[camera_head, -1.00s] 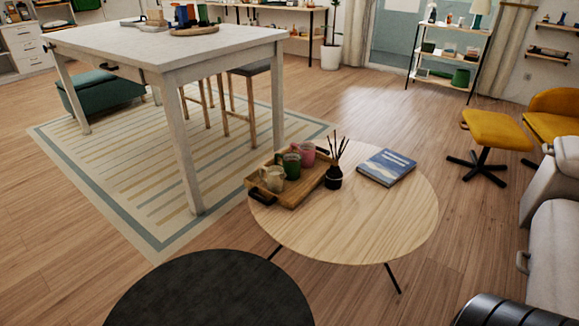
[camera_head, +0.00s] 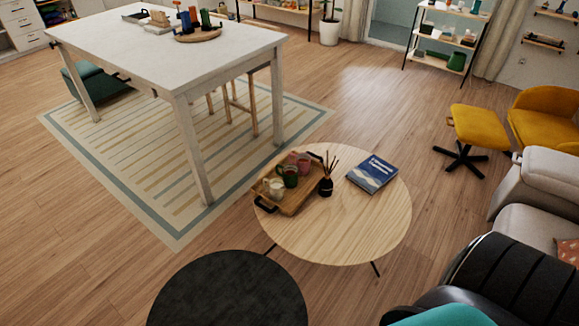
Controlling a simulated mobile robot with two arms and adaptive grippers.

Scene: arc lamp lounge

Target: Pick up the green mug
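The green mug (camera_head: 290,177) stands on a wooden tray (camera_head: 293,205) on the round wooden coffee table (camera_head: 365,235). A cream mug (camera_head: 274,188) stands to its front left and a pink mug (camera_head: 302,161) behind it to the right, all in a row on the tray. The green mug is upright and small in the view, and its handle side is hard to make out. Neither of my grippers shows in this view.
A black reed diffuser (camera_head: 326,187) stands beside the tray, and a blue book (camera_head: 374,174) lies to its right. A dark round table (camera_head: 228,290) is in front. A tall white table (camera_head: 165,55) stands behind left, and a grey sofa (camera_head: 535,190) at right. Floor between is clear.

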